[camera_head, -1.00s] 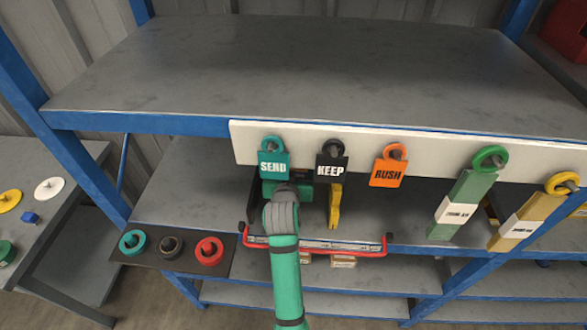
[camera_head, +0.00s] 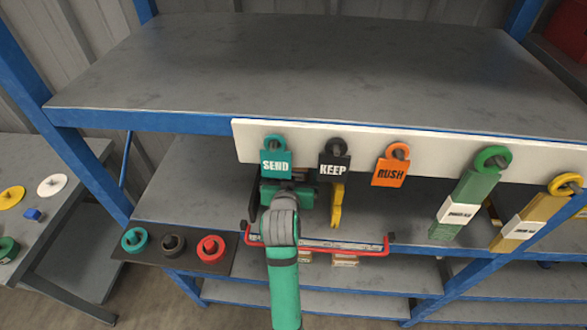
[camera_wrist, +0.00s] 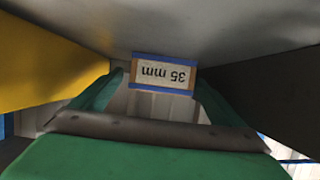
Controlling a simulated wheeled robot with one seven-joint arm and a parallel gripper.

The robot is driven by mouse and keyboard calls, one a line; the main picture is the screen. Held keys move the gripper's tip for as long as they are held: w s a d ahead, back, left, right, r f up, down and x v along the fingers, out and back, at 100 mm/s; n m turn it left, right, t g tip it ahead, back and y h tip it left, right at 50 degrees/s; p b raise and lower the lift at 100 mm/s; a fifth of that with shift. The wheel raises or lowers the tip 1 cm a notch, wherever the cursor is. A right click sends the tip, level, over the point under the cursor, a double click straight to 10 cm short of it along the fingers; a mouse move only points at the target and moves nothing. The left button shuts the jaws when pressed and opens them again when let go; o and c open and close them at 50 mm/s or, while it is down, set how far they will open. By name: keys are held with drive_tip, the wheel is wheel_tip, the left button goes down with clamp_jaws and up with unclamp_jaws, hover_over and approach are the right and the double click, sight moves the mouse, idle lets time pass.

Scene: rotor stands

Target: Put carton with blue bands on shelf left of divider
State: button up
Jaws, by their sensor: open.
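The carton with blue bands (camera_wrist: 163,72) shows in the wrist view, with a white label reading "35 mm" upside down. It sits between or just beyond my fingertips; I cannot tell if they touch it. My gripper (camera_wrist: 158,84) is open, one green finger on each side of the carton. In the head view my gripper (camera_head: 300,194) reaches over the middle shelf (camera_head: 185,195), below the SEND and KEEP tags. The carton is hidden there. A yellow divider (camera_head: 337,208) stands right of my gripper, and a dark upright piece (camera_head: 254,202) stands at its left.
A white rail (camera_head: 430,150) with hanging tags crosses above. A dark board with rings (camera_head: 172,254) juts out at left. Small cartons (camera_head: 345,261) sit lower. The top shelf (camera_head: 290,70) is bare.

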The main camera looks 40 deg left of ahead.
drive_tip(key=v, duration=0.8)
idle(0.4)
